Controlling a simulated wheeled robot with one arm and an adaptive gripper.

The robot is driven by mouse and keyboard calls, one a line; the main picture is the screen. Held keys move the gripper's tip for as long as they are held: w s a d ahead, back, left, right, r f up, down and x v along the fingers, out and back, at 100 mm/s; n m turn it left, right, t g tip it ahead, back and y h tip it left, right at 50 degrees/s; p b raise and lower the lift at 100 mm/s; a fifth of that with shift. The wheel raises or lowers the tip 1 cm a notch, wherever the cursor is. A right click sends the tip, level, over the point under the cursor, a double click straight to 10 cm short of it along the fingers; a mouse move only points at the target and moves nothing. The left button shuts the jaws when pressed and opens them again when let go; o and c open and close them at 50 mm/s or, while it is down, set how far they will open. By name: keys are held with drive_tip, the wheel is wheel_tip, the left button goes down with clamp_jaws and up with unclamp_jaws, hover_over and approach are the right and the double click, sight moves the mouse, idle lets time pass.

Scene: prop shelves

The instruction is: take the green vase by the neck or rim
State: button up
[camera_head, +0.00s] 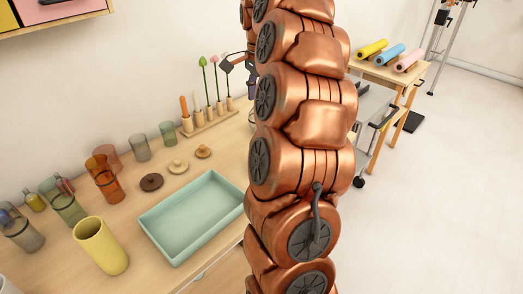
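Two green see-through vessels stand on the wooden table. A taller green vessel (69,208) is at the left, behind the yellow vase. A smaller green vessel (168,133) stands farther back, near the wall. I cannot tell which of them is the green vase. My gripper (237,66) is at the back, up by the flower stand and well to the right of both vessels. It is partly hidden behind my copper arm, and I cannot tell whether its fingers are open. No contact with either green vessel shows.
A yellow vase (99,247), orange glasses (107,184), a grey glass (140,148) and small bottles crowd the left. Round lids (152,182) lie behind an empty teal tray (150,222). A wooden stand (208,121) holds upright flowers. Colored rolls lie on a side table (396,74).

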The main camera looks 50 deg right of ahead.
wheel_tip(320, 180, down, 7)
drive_tip(key=p, duration=0.2)
drive_tip(key=shift+f, duration=0.2)
idle(0.5)
drive_tip(key=shift+s, duration=0.1)
drive_tip(key=shift+c, duration=0.2)
clamp_jaws()
drive_tip(key=shift+d, duration=0.1)
idle(0.3)
